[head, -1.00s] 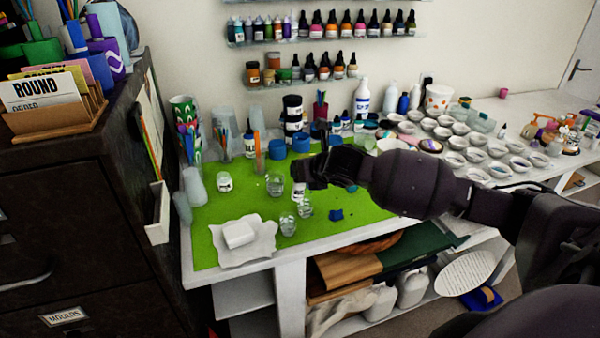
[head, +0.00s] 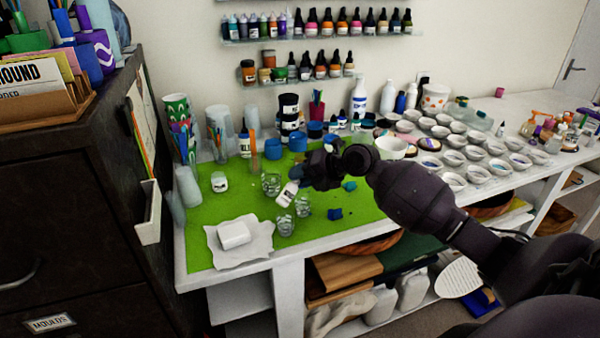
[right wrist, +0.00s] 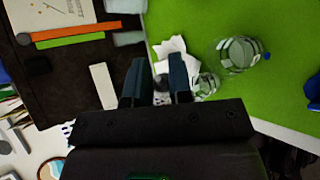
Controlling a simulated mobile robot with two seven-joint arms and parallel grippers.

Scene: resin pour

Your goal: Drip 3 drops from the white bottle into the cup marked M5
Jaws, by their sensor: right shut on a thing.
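My right gripper (head: 316,176) is shut on the white bottle (head: 288,194), which hangs tilted over the green mat (head: 215,245). Three clear cups stand by it: one behind and left (head: 271,184), one to the right (head: 303,207), one in front (head: 285,225). I cannot read any M5 mark on them. In the right wrist view, the fingers (right wrist: 159,82) have a dark round part between them, and two clear cups (right wrist: 238,55) show to their right. I cannot tell which cup the bottle's tip is over, or whether drops fall. My left gripper is out of view.
A white labelled jar (head: 219,183) stands left on the mat. A white block (head: 234,234) lies on crumpled paper at the front. Blue pieces (head: 335,214) lie right of the cups. Jars and blue tubs (head: 273,148) crowd the back, and a dark cabinet (head: 70,210) stands left.

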